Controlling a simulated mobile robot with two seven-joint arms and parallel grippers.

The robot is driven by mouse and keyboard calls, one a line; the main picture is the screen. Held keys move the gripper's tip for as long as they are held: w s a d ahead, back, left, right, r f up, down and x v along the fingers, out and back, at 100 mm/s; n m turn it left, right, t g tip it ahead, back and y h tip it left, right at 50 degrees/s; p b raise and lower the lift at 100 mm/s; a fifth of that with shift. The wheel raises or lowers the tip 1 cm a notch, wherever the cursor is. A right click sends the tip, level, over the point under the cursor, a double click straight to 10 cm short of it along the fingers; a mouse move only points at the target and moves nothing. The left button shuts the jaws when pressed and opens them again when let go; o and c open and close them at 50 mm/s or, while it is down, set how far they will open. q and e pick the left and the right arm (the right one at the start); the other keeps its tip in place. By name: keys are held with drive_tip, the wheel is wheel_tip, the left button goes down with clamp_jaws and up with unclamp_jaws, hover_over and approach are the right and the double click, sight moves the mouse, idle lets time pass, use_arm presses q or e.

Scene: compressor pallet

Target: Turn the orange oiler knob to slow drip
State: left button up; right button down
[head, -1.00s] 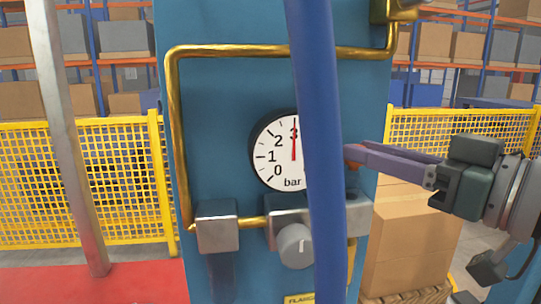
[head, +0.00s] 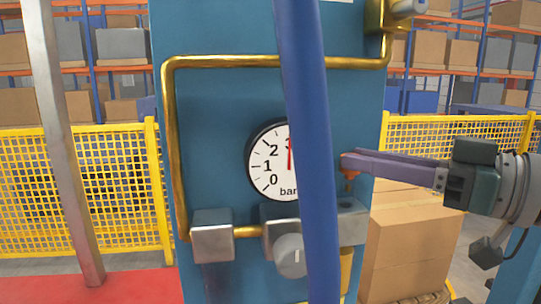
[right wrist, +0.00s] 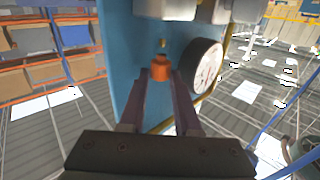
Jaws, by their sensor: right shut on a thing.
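The orange oiler knob shows between my right fingertips in the right wrist view (right wrist: 160,69). In the head view only a small orange-red part of it shows by the fingertips, at the panel's right edge. My right gripper (head: 346,164) comes in from the right and is shut on the knob; its fingers (right wrist: 160,88) lie on either side of it. The knob's markings and setting cannot be made out. The knob is on the blue compressor panel (head: 215,110). My left gripper is not in view.
A blue post (head: 312,150) crosses in front of the panel and partly hides the pressure gauge (head: 266,165). A brass pipe (head: 172,140) and a grey knob (head: 290,254) are on the panel. Cardboard boxes (head: 410,250) stand behind, at right. Yellow fencing (head: 80,190) runs behind.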

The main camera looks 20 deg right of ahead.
drive_tip(key=c, duration=0.9)
unclamp_jaws()
drive_tip(key=v, duration=1)
drive_tip(key=shift+p, duration=0.35)
